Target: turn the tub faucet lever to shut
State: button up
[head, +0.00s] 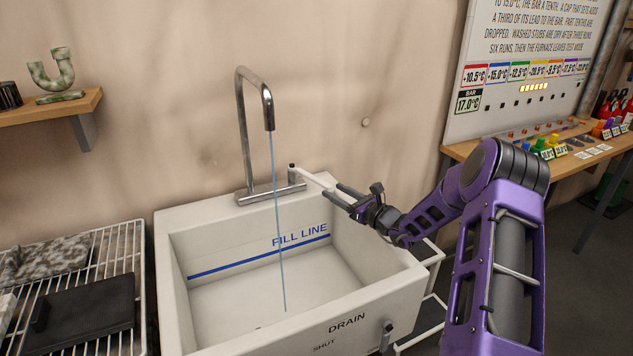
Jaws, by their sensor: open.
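The chrome tub faucet (254,128) stands at the back rim of the white tub (185,232). A thin blue stream of water (277,220) runs from its spout into the tub. The pale faucet lever (312,179) starts at a small dark-topped post on the right of the faucet base and points right and toward me. My gripper (331,194) is open at the lever's outer end, with its fingers pointing left. The fingertips are close to the lever end; I cannot tell whether they touch it or have it between them.
A drain lever (387,332) sits on the tub's front, by the words DRAIN and SHUT. A wire rack (140,250) with dark slabs stands left, below a wooden shelf (85,104). A workbench (460,150) with a sign board (465,120) is at the right.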

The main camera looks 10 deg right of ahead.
aim_at(316, 179)
jog(key=x, duration=0.8)
jog(key=shift+w+a, duration=0.15)
jog(key=shift+w, duration=0.2)
grip_shut()
dwell(0.9)
